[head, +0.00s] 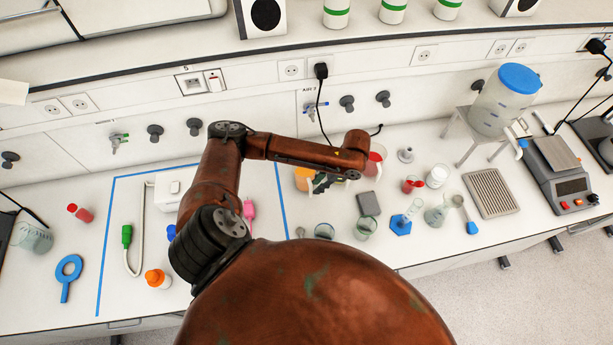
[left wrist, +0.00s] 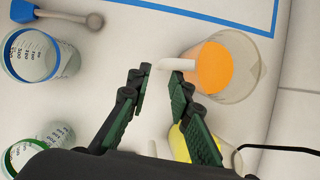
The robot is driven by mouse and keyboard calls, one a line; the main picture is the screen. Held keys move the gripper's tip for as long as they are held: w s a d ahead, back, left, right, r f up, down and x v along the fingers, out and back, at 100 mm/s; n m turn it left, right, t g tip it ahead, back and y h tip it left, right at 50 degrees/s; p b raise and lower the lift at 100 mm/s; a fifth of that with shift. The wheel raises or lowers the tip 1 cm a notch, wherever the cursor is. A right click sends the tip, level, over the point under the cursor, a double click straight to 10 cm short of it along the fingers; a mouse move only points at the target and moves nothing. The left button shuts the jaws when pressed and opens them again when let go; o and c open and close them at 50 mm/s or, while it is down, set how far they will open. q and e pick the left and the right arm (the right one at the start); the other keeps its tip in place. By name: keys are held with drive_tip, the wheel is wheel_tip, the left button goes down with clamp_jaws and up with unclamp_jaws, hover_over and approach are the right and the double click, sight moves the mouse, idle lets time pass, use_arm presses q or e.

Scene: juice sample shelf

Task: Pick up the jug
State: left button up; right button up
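A clear jug holding orange juice (left wrist: 214,68) stands at the upper right in the left wrist view. Its white handle (left wrist: 172,64) points toward my left gripper (left wrist: 158,88). The gripper's two dark green fingers are apart, with the handle's end at or just beyond the gap between their tips. I see no grip on it. In the head view the orange juice (head: 303,178) shows beside my left gripper (head: 322,184), partly hidden by my arm. My right gripper is not in view.
Something yellow (left wrist: 180,145) lies partly behind one finger. Beakers with blue (left wrist: 40,55) and green (left wrist: 45,140) rims stand nearby. A red-filled vessel (head: 375,160) is close to my wrist. Blue tape (head: 282,200) marks the bench at left. A dispenser tank (head: 503,100) stands at right.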

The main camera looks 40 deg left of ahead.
sight(310, 193)
use_arm(q)
drive_tip(key=p+x, duration=0.1)
drive_tip(key=x, duration=0.6)
drive_tip(key=shift+a+f, duration=0.15)
drive_tip(key=shift+f, duration=0.15)
drive_tip(key=shift+c, duration=0.8)
drive_tip(key=c, duration=0.3)
clamp_jaws()
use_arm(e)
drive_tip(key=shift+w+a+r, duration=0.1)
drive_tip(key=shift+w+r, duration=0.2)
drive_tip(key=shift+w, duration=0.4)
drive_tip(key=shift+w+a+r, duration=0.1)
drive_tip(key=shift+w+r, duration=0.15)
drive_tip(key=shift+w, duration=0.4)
use_arm(q)
drive_tip(key=shift+w, duration=0.1)
